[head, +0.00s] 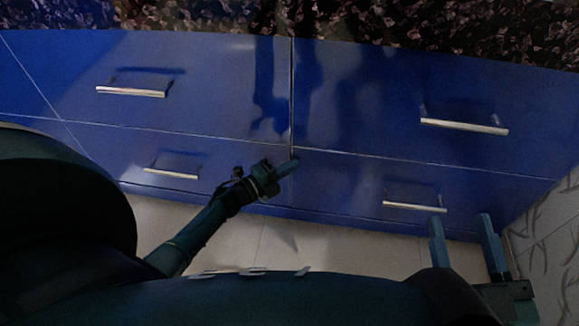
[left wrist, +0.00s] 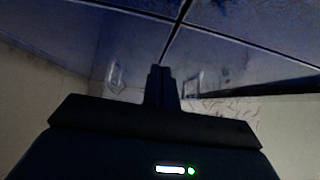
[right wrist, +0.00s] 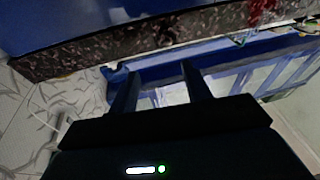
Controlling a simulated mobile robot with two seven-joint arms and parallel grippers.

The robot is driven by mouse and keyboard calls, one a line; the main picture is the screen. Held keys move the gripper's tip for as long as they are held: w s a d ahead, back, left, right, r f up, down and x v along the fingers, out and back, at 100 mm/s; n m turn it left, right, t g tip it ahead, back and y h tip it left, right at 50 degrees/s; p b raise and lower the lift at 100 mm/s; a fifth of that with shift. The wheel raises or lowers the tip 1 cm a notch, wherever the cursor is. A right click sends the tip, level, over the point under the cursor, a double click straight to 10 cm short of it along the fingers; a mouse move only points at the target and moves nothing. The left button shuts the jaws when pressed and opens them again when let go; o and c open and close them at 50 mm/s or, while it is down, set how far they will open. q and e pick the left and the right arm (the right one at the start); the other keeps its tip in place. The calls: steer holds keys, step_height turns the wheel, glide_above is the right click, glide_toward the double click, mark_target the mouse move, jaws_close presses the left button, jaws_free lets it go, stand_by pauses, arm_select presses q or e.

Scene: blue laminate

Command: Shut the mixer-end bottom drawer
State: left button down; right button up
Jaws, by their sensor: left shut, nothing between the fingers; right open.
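Blue drawer fronts with silver handles fill the head view in two rows. The bottom row has a left drawer (head: 130,150) and a right drawer (head: 345,180); both look about flush, though a small gap cannot be ruled out. No mixer shows, so I cannot tell which is the mixer-end one. My left gripper (head: 291,165) is shut and empty, its tips by the seam between the bottom drawers; contact is unclear. It shows in the left wrist view (left wrist: 162,70). My right gripper (head: 460,220) is open and empty by the right bottom drawer's handle (head: 415,207). It shows in the right wrist view (right wrist: 158,76).
Above are the top left drawer (head: 200,85) and top right drawer (head: 370,90), under a speckled countertop (head: 440,35). Pale floor (head: 330,245) lies below. A patterned pale surface (head: 545,235) stands at the right. A blue-framed structure (right wrist: 240,75) in the right wrist view is unclear.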

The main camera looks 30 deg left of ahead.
arm_select(q)
steer(key=p+v, duration=0.3)
steer(key=v, duration=1)
